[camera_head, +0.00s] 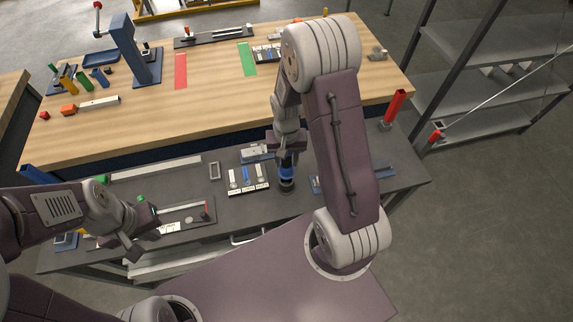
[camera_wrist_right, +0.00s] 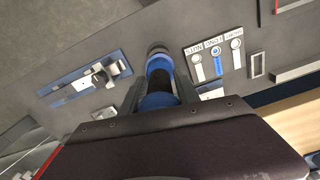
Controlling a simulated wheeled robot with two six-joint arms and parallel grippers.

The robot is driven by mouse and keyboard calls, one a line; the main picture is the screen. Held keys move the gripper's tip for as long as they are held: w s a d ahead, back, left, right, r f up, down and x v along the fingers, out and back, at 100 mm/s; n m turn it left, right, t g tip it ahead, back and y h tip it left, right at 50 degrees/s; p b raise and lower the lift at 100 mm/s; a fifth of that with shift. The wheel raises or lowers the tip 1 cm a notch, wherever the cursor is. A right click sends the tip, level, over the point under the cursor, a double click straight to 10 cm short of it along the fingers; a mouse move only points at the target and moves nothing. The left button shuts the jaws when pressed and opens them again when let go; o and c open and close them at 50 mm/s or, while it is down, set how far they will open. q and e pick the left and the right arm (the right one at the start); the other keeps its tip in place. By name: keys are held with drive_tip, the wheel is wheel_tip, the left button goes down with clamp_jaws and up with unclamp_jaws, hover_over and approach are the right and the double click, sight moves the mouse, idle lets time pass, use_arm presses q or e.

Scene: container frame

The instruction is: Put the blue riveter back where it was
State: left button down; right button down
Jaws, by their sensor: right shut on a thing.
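The blue riveter (camera_head: 287,173) is upright over the dark lower bench, a blue and black cylinder with a dark round lower end. My right gripper (camera_head: 287,155) is above it and shut on it. In the right wrist view the riveter (camera_wrist_right: 159,83) sits between the two dark fingers (camera_wrist_right: 158,100). I cannot tell whether its lower end touches the bench or a holder there. My left gripper (camera_head: 142,235) is at the left over the lower bench, away from the riveter, its fingers apart with nothing visible between them.
A labelled tray (camera_head: 248,190) with white and blue pieces lies just left of the riveter. A blue fixture (camera_wrist_right: 92,82) with metal parts is on its other side. The wooden bench (camera_head: 220,110) behind carries a blue press (camera_head: 143,55). A red cylinder (camera_head: 395,105) stands at the right.

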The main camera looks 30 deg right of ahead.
sight(286, 168)
wheel_tip(286, 168, down, 4)
drive_tip(key=shift+r+p, duration=0.15)
drive_tip(key=shift+p, duration=0.25)
drive_tip(key=shift+w, duration=0.2)
drive_tip(key=shift+s+f, duration=0.15)
drive_tip(key=shift+f, duration=0.05)
drive_tip(key=shift+f+b, duration=0.25)
drive_tip(key=shift+b, duration=0.15)
drive_tip(key=c, duration=0.9)
unclamp_jaws()
drive_tip(key=shift+f, duration=0.1)
